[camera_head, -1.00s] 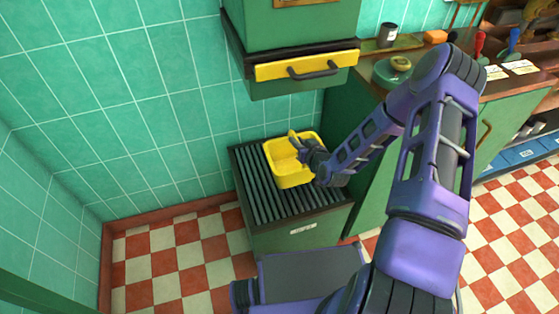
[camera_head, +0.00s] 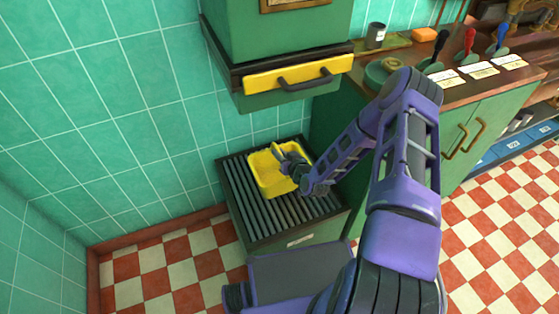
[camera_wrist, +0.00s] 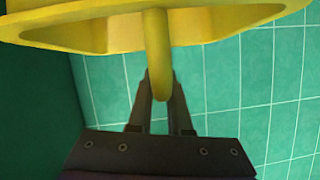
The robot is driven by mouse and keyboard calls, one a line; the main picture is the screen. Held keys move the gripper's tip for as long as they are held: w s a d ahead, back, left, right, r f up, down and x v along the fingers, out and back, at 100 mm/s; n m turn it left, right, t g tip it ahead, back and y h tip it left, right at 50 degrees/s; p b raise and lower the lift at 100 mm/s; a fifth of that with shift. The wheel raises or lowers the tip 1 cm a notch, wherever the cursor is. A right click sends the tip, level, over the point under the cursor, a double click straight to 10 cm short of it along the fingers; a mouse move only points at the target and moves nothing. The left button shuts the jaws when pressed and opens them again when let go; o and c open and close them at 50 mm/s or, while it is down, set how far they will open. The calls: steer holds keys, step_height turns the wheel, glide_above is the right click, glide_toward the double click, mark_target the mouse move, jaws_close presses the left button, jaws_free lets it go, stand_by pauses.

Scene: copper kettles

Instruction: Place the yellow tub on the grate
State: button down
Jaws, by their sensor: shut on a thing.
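The yellow tub (camera_head: 267,184) is over the dark slatted grate (camera_head: 252,217), toward its back in the head view. I cannot tell whether its base touches the slats or hangs just above them. My gripper (camera_head: 290,162) reaches in from the right and is shut on the tub's handle. In the wrist view, the tub (camera_wrist: 80,35) spans the top and its curved handle (camera_wrist: 158,45) comes down between the fingers of my gripper (camera_wrist: 159,85). The tub's underside and the slats beneath it are hidden.
A green hood with a yellow drawer front (camera_head: 270,80) hangs above and behind the grate. A green cabinet with a wooden counter (camera_head: 470,95) stands to the right, holding a dark cup (camera_head: 375,36) and coloured levers. Tiled wall bounds the left. The grate's front slats are bare.

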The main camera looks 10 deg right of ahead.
steer(key=shift+f, duration=1.3)
steer(key=shift+f, duration=0.15)
steer(key=c, duration=0.8)
jaws_free()
steer(key=shift+c, duration=0.2)
steer(key=p+v, duration=0.1)
steer(key=v, duration=1.1)
